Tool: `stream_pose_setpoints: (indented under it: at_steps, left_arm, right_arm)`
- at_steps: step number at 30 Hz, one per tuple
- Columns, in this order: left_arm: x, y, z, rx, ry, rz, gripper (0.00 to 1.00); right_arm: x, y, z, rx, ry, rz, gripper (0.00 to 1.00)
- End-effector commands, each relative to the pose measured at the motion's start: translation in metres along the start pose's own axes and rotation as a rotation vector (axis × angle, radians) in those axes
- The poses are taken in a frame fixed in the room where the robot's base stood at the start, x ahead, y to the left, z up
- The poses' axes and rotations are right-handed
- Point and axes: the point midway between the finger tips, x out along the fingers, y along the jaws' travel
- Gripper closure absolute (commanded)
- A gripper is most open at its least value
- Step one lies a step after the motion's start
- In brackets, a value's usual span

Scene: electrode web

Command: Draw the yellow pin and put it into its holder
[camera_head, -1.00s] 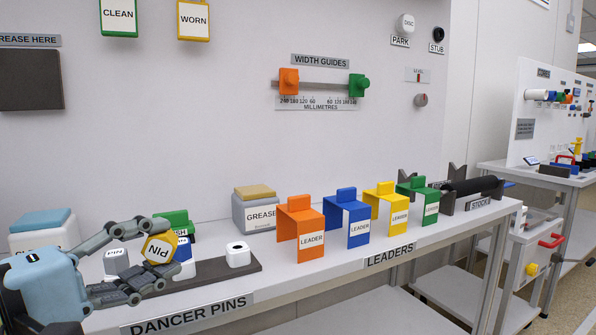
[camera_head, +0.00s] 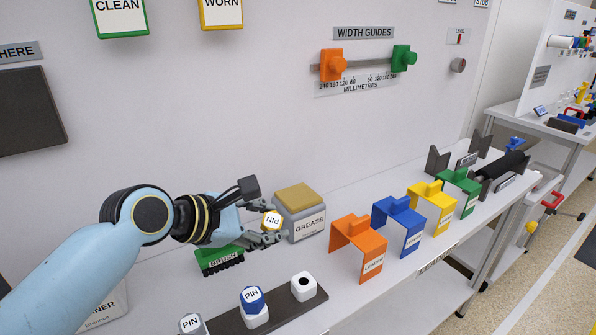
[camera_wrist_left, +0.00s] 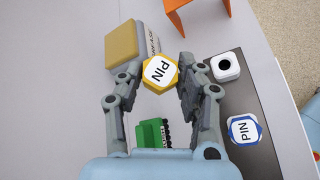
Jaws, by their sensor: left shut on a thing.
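The yellow pin (camera_head: 272,221) has a white face marked PIN; it also shows in the wrist view (camera_wrist_left: 159,73). My left gripper (camera_head: 266,222) is shut on it, one finger on each side, and holds it above the bench near the GREASE box. A dark rack (camera_head: 285,318) at the bottom carries white holders. The right-hand white holder (camera_head: 303,286) is empty, with a dark hole in its top; it also shows in the wrist view (camera_wrist_left: 226,66), to the right of the gripper. The blue pin (camera_head: 252,297) sits in the holder beside it. My right gripper is not in view.
The GREASE box (camera_head: 306,228) stands close behind the held pin. A green brush (camera_head: 219,261) lies under the left gripper. A grey pin (camera_head: 191,325) is at the rack's left. The orange leader (camera_head: 359,247) and other leaders stand to the right along the bench.

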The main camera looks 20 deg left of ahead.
Motion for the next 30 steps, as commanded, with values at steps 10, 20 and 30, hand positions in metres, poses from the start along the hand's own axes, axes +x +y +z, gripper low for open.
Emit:
stream_pose_setpoints:
  at_steps: [10,20,30]
  left_arm:
    - [0.002,-0.025,0.048,-0.492,0.055,-0.179,1.00]
    - [0.007,-0.039,0.054,-0.568,0.055,-0.198,1.00]
    - [0.005,-0.036,0.056,-0.565,0.055,-0.202,1.00]
  right_arm:
    - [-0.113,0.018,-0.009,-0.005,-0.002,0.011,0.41]
    - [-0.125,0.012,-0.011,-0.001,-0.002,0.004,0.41]
    - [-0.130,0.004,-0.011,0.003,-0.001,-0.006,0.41]
